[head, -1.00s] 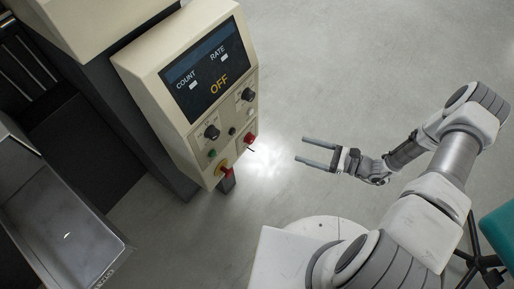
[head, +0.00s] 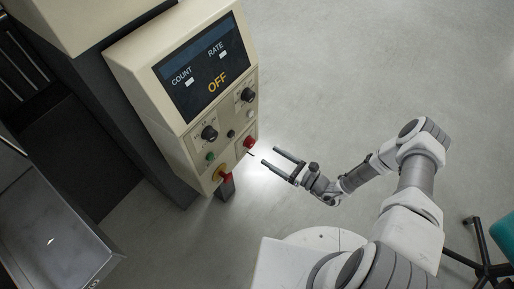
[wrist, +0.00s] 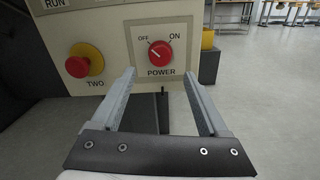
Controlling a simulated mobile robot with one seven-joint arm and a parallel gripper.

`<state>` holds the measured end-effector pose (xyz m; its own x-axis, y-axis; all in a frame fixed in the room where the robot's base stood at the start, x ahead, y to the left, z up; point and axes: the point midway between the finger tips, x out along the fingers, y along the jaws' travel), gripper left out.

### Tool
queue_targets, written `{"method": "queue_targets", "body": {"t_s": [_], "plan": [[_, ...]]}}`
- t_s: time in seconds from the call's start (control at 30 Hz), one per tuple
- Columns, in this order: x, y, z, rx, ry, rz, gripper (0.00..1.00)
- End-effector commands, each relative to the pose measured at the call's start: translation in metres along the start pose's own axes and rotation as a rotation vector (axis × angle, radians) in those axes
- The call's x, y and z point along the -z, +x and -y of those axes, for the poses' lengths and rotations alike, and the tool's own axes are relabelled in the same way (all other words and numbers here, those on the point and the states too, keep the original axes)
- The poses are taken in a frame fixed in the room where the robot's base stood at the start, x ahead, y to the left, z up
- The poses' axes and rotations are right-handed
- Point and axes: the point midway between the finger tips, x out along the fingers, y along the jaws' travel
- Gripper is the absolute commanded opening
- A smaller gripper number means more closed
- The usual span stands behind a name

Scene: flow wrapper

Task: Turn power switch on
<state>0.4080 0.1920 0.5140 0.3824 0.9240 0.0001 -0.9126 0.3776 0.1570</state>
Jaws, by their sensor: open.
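The power switch is a red round knob (wrist: 160,51) on the cream panel, between the OFF and ON marks and above the word POWER. Its white pointer line slants up-left towards OFF. In the head view the red knob (head: 249,142) sits at the panel's lower right edge. My gripper (head: 271,156) is open and empty, close in front of the panel and apart from the knob. In the wrist view my fingers (wrist: 160,74) point at the panel, with the knob between and beyond their tips. The display (head: 206,67) reads OFF.
A red button on a yellow base (wrist: 84,64) stands left of the power switch. Black knobs (head: 210,132) and a green button (head: 210,156) are also on the panel. A grey metal tray (head: 50,215) is at lower left.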

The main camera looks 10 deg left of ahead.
Motion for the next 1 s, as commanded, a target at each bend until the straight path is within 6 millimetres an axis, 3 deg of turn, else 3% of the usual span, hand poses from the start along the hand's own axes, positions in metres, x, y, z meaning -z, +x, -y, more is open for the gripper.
{"method": "queue_targets", "body": {"t_s": [0.1, 0.33, 0.5, 0.77, 0.87, 1.0], "plan": [[0.001, 0.027, -0.001, -0.005, -0.002, 0.001, 0.78], [0.001, 0.062, 0.000, -0.003, -0.002, 0.001, 0.78], [0.000, 0.073, 0.000, -0.002, -0.001, 0.000, 0.78], [0.000, 0.075, 0.000, -0.001, -0.001, 0.000, 0.78], [0.000, 0.075, 0.000, -0.001, -0.001, 0.000, 0.65], [0.000, 0.075, 0.000, -0.001, -0.001, 0.000, 0.40]]}}
